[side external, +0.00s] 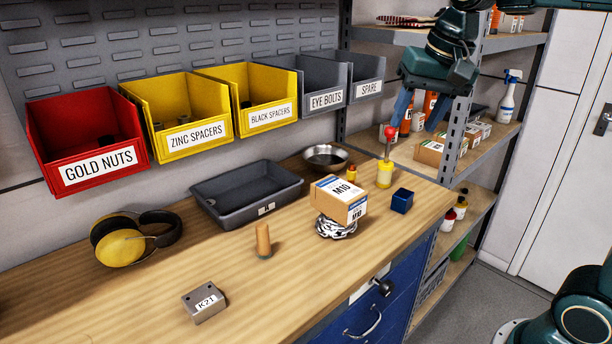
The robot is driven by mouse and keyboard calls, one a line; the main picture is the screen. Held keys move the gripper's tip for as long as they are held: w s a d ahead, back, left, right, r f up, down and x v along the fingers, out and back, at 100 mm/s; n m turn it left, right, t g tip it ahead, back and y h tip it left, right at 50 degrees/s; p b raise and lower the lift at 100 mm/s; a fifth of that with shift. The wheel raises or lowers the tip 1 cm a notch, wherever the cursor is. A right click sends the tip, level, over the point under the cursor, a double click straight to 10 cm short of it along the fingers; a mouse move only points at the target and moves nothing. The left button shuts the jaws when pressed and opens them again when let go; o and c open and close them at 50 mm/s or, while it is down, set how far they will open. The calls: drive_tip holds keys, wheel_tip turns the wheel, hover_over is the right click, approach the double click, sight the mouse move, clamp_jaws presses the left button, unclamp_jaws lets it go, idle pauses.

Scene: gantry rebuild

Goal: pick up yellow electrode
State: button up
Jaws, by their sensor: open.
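The yellow electrode (384,175) stands upright near the right end of the wooden bench. It has a yellow cylinder body, a thin metal rod above and a red ball on top. My gripper (415,124) points down above and a little to the right of it in the picture.
A blue block (402,201) sits right of the electrode, and a metal bowl (326,157) behind left. An M10 box (338,200) rests on a crumpled silvery thing (336,229). Shelving (468,130) stands behind my gripper.

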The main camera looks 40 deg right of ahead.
drive_tip(key=w+d+m+g, duration=0.1)
drive_tip(key=w+d+m, duration=0.2)
drive_tip(key=w, duration=0.4)
drive_tip(key=w+d+m+g, duration=0.1)
drive_tip(key=w+d+m, duration=0.15)
drive_tip(key=w, duration=0.35)
drive_tip(key=m+g, duration=0.1)
drive_tip(key=m, duration=0.6)
hover_over(352, 164)
wheel_tip(352, 164, down, 8)
drive_tip(key=r, duration=0.1)
drive_tip(key=shift+f+n, duration=0.25)
drive_tip(key=shift+f, duration=0.1)
drive_tip(key=shift+f, duration=4.5)
drive_tip(key=shift+f, duration=3.15)
clamp_jaws()
